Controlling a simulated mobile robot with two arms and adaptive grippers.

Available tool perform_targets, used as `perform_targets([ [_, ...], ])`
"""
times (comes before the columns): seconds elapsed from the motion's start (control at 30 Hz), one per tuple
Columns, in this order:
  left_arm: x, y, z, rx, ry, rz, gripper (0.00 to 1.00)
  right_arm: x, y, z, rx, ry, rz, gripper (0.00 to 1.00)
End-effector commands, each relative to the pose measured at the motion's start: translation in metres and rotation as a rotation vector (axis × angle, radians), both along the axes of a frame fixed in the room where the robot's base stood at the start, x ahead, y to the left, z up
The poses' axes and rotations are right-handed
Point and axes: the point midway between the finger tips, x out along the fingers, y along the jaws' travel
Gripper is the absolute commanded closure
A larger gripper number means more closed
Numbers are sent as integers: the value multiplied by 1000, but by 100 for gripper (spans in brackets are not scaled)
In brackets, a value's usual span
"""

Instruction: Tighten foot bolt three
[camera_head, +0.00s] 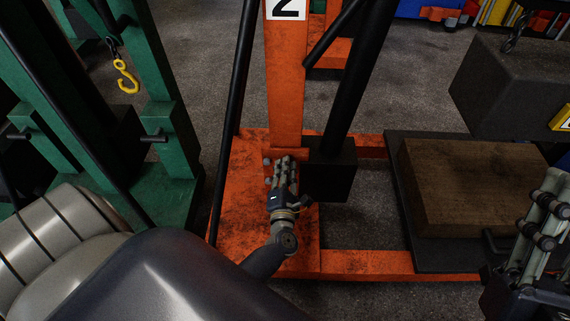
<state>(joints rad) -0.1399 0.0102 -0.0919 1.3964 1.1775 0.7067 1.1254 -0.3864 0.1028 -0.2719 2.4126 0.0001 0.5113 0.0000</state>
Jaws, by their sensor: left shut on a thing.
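The orange foot plate (245,205) lies at the base of the orange post (285,80) marked with a 2. My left gripper (284,163) reaches over this plate, its fingers pointing toward the foot of the post. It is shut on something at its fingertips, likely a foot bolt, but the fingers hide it. Small bolt heads (267,161) show just left of the fingers. I cannot tell which bolt is number three. My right gripper (552,185) is partly in view at the right edge, away from the plate; whether it is open is unclear.
A green frame (165,110) with a yellow hook (125,78) stands at left. Black slanted bars (345,90) and a dark block (330,172) flank the post. A wooden block (480,185) lies on a dark plate at right, with a hanging dark weight (500,90) above.

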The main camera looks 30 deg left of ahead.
Motion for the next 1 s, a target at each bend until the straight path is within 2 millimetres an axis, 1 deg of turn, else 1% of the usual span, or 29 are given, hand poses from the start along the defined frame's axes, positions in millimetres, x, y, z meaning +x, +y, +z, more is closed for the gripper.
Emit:
perform_targets([
  [0.03,0,-1,3,37,24,-1,100,11,2,-4,-21,68,-4,63],
  [0.1,0,-1,2,94,59,-1,100,27,4,-17,-51,167,-10,63],
  [0.2,1,-1,2,174,109,-1,100,46,6,-37,-91,302,-17,63],
  [0.3,1,-2,2,256,158,-2,100,60,8,-59,-128,433,-23,63],
  [0.43,1,-2,0,360,224,-2,100,73,7,-88,-173,595,-34,63],
  [0.53,1,-2,0,442,272,-2,100,79,5,-112,-206,715,-40,63],
  [0.7,1,-2,-1,578,356,-2,100,81,1,-151,-256,907,-49,63],
  [0.9,1,-2,-3,730,450,-4,100,74,-7,-191,-304,1103,-59,63],
  [1.0,1,-2,-3,796,490,-5,100,69,-10,-207,-324,1183,-63,63],
])
